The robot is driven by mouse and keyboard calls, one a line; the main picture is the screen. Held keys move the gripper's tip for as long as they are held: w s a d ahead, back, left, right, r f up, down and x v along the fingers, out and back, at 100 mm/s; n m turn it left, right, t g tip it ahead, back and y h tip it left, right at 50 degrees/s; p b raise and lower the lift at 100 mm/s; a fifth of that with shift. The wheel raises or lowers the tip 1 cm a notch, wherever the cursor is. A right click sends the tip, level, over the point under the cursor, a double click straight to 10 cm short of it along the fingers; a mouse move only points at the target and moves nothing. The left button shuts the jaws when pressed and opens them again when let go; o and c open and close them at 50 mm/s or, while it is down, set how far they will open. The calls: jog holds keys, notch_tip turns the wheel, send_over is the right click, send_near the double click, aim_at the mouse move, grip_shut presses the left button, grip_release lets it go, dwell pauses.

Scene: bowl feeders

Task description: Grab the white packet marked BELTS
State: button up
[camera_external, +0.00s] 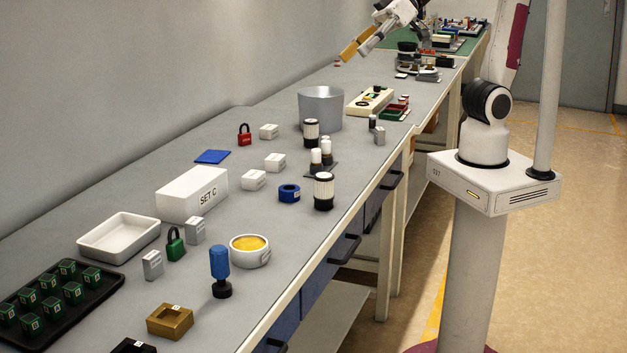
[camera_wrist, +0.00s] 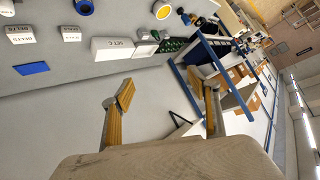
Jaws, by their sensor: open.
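Several small white packets stand on the grey bench. In the wrist view one packet (camera_wrist: 20,34) at the upper left carries small lettering that seems to read BELTS, though it is hard to be sure. Another lettered white packet (camera_wrist: 70,33) is to its right. In the external view, similar packets (camera_external: 275,161), (camera_external: 253,179) and (camera_external: 269,131) stand mid-bench, their labels too small to read.
A white SET C box (camera_external: 192,194), a blue pad (camera_external: 212,157), a red padlock (camera_external: 244,135) and a blue ring (camera_external: 289,193) lie around the packets. Dark-and-white cylinders (camera_external: 324,190) stand near the front edge. A grey bin (camera_external: 320,108) stands farther back.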

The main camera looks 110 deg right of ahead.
jog(key=w+d+r+m+t+h, duration=0.2)
jog(key=w+d+r+m, duration=0.1)
jog(key=w, duration=0.6)
jog(key=w+d+r+m+t+h, duration=0.1)
jog(key=w+d+r+m+t, duration=0.15)
jog(key=w, duration=0.65)
jog(key=w+d+f+m+g+h, duration=0.1)
jog(key=w+d+f+m+h, duration=0.25)
jog(key=d, duration=0.25)
jog(key=w+d+f+m+g+h, duration=0.25)
jog(key=w+d+h, duration=0.2)
jog(key=d, duration=0.25)
jog(key=d+f+m+g+h, duration=0.3)
jog(key=d+f, duration=0.1)
jog(key=f, duration=0.3)
jog(key=m+g, duration=0.6)
jog(key=g, duration=0.7)
send_near(275, 158)
jog(key=shift+w+d+f, duration=0.1)
jog(key=shift+d+f, duration=0.1)
jog(key=shift+d, duration=0.8)
jog(key=shift+s+a+f+g, duration=0.15)
jog(key=shift+s+f+g, duration=0.1)
jog(key=shift+g, duration=0.15)
jog(key=shift+x, duration=1.3)
